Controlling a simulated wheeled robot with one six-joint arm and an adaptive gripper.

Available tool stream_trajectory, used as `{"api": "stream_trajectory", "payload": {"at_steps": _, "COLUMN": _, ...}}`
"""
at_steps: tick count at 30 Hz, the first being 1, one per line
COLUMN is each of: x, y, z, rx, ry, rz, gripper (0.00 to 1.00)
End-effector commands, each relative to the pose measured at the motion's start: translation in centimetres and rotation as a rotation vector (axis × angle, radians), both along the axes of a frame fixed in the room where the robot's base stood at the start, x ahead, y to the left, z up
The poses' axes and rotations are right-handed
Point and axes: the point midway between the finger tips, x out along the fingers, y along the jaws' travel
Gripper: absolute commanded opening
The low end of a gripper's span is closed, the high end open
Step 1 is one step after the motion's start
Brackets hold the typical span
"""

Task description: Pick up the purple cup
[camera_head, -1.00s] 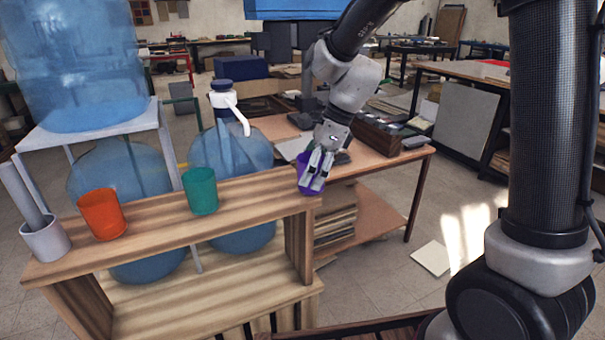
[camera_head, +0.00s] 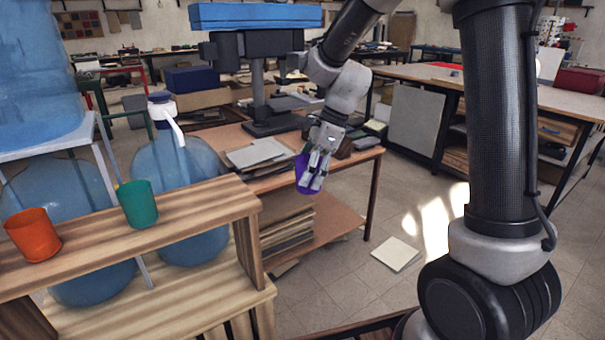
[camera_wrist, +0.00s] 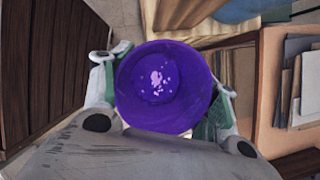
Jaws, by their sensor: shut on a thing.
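The purple cup (camera_head: 306,175) is held in my gripper (camera_head: 319,172), clear of the wooden shelf and to the right of its end. In the wrist view the purple cup (camera_wrist: 160,85) shows its open rim toward the camera, with bright spots of light inside. The fingers of my gripper (camera_wrist: 163,92) press on its left and right sides. In the head view the cup is partly hidden behind the fingers and looks tilted.
An orange cup (camera_head: 33,235) and a green cup (camera_head: 138,204) stand on the wooden shelf (camera_head: 200,205). Large blue water bottles (camera_head: 180,165) stand behind it. Floor shows to the right.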

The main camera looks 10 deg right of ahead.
Motion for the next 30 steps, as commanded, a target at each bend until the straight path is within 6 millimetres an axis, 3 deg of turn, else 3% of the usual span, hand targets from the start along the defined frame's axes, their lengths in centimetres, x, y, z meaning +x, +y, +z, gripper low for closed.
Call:
{"api": "stream_trajectory", "payload": {"at_steps": 12, "x": 0.3, "y": -1.3, "z": 0.0, "rx": 0.0, "ry": -0.001, "rz": 0.005, "gripper": 0.3}}
{"api": "stream_trajectory", "payload": {"at_steps": 30, "x": 0.4, "y": -1.6, "z": 0.0, "rx": 0.0, "ry": -0.001, "rz": 0.007, "gripper": 0.3}}
